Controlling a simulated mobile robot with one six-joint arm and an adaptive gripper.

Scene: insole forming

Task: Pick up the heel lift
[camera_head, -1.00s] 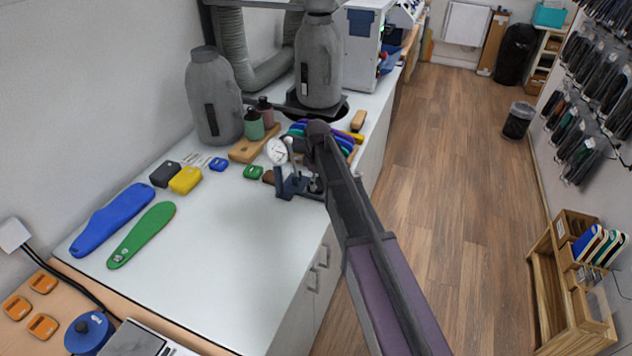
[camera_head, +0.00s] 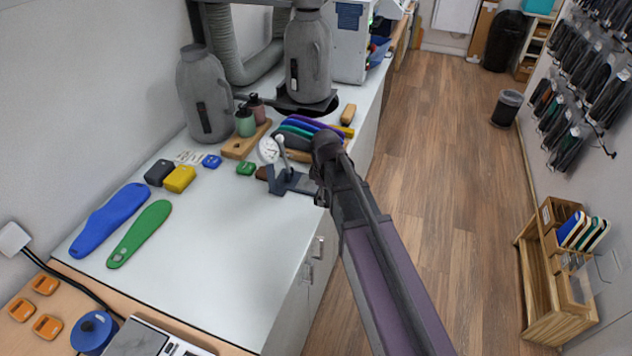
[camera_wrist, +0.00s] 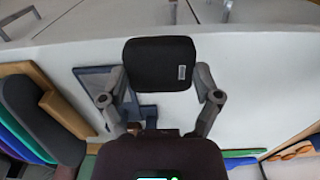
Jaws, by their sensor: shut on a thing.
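In the wrist view, my gripper (camera_wrist: 161,84) is shut on a black rounded block with a small white label, the heel lift (camera_wrist: 158,62). The block sits between the two fingertips, clear of the blue-grey gauge base (camera_wrist: 95,78) seen beyond and below it. In the head view, my gripper (camera_head: 320,190) is at the counter's right edge, just right of the dial gauge (camera_head: 272,151); my arm mostly hides the grip and the held block there. Another black block (camera_head: 160,172) lies on the counter beside a yellow block (camera_head: 179,179).
Small blue (camera_head: 211,161) and green (camera_head: 246,168) blocks lie on the white counter (camera_head: 210,250). A blue insole (camera_head: 110,220) and a green insole (camera_head: 139,234) lie front left. Coloured insoles (camera_head: 305,128) and grey machines stand behind the gauge. The middle counter is clear.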

